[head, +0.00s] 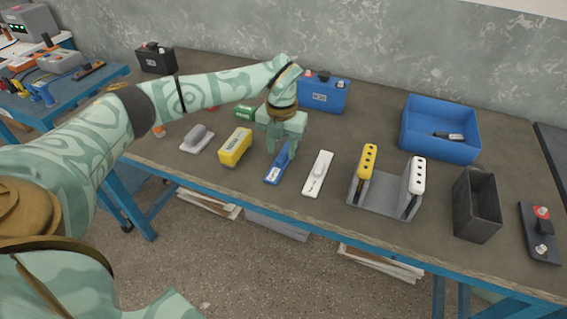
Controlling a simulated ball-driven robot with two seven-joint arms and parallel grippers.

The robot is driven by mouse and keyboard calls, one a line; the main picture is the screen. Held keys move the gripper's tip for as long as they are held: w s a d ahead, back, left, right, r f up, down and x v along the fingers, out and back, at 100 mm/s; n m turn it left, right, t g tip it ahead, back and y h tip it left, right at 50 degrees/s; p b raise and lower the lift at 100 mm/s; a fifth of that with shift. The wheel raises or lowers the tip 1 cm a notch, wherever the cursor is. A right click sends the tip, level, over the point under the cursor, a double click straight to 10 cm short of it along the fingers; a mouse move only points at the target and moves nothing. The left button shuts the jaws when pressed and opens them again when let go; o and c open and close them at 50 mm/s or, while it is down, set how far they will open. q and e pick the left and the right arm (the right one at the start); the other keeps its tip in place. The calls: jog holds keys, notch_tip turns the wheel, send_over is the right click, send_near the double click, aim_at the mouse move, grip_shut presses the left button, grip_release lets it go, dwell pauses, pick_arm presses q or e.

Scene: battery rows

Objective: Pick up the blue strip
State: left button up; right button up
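The blue strip (274,173) lies on the brown table top near its front edge, between a yellow block and a white strip. My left gripper (281,150) is over its far end, pointing down. The gripper's two fingers are apart, one towards each side of the strip, and look open. Whether the fingertips touch the strip or the table cannot be told. The gripper hides part of the strip's far end. My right gripper is not in view.
The yellow block (235,148) is close on the left and the white strip (318,174) on the right. Further right are a grey holder (382,202) with yellow and white strips, a black bin (477,205) and a blue crate (409,138). A blue battery (324,97) stands behind.

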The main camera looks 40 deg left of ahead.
pick_arm(q)
notch_tip(320, 180, down, 2)
jog(key=shift+f, duration=0.1)
jog(key=shift+r, duration=0.25)
jog(key=shift+c, duration=0.7)
grip_shut()
